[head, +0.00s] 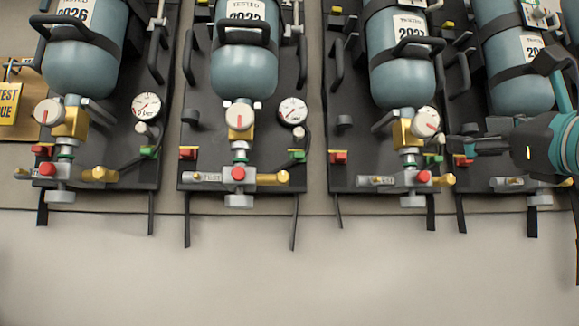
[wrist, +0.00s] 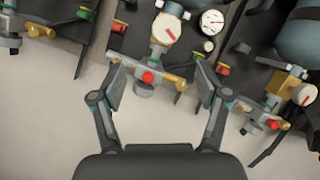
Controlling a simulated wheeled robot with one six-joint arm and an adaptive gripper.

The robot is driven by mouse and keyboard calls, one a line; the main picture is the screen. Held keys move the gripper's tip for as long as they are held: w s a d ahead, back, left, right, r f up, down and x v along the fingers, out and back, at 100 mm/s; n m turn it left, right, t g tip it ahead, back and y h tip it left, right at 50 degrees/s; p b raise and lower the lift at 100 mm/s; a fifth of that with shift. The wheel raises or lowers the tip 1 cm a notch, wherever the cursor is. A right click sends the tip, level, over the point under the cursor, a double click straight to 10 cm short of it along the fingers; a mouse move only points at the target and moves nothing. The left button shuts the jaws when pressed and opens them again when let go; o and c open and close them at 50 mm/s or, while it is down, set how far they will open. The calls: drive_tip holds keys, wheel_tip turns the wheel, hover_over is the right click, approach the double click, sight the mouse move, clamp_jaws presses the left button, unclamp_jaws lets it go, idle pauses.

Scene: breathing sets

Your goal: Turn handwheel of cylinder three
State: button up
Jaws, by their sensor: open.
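In the head view several blue-grey cylinders stand in a row, each on a black backplate. The third from the left (head: 402,75) has a white round handwheel (head: 426,123) with a red mark, on the right side of a brass valve block (head: 403,130). My gripper (head: 447,143) comes in from the right, its fingers close to that handwheel in the picture; contact cannot be told. In the wrist view my gripper (wrist: 160,95) is open and empty, its fingers spread around a manifold with a red knob (wrist: 148,77). A handwheel (wrist: 166,28) sits above it. Which set this is remains unclear.
Pressure gauges (head: 292,111) and manifolds with brass ends (head: 100,174) sit below the cylinders. Black straps (head: 187,220) hang from the plates. A rightmost cylinder (head: 518,75) stands behind my arm. The pale area at the front (head: 250,280) is clear.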

sight(428, 127)
drive_tip(key=w+r, duration=0.1)
drive_tip(key=w, duration=0.3)
drive_tip(key=w+a+r+m+p, duration=0.1)
drive_tip(key=w+r, duration=0.1)
drive_tip(key=w, duration=0.2)
drive_tip(key=w+r+m+p, duration=0.1)
drive_tip(key=w+r, duration=0.1)
drive_tip(key=w, duration=0.2)
drive_tip(key=shift+w+a+r+h, duration=0.15)
drive_tip(key=shift+w+r+h, duration=0.05)
drive_tip(key=shift+w+h, duration=0.1)
drive_tip(key=c, duration=1.2)
